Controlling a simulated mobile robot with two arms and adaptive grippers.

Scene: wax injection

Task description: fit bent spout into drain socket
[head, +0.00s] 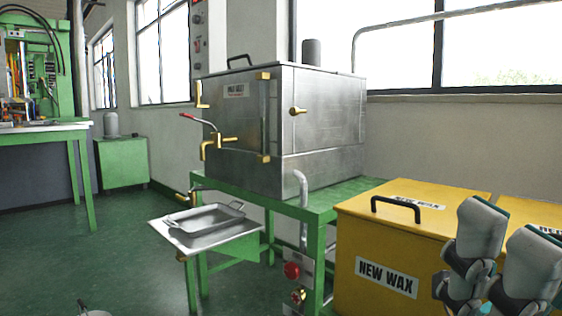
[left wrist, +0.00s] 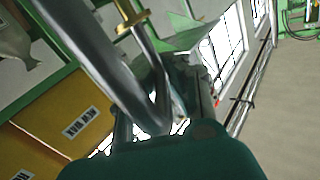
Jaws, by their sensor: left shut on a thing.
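My left gripper (left wrist: 165,115) is seen only in the left wrist view, shut on a bent metal spout. The bent spout (left wrist: 92,65) is a grey tube with a sharp bend close to the jaws. A brass collar (left wrist: 133,22) sits on its thinner leg. Fingers and gripper body hide part of the bend. In the head view, a steel wax tank (head: 310,130) stands on a green table. A brass drain fitting (head: 208,150) with a red-tipped lever (head: 188,116) is on its front. I cannot make out the socket opening. My right gripper is not visible.
A metal pan (head: 205,218) lies on a low shelf (head: 165,229) below the fitting. Yellow NEW WAX boxes (head: 365,240) stand at the right, with my arm links before them. A grey pipe (head: 302,200) with a red handwheel (head: 291,270) rises beside the table. The left floor is mostly clear.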

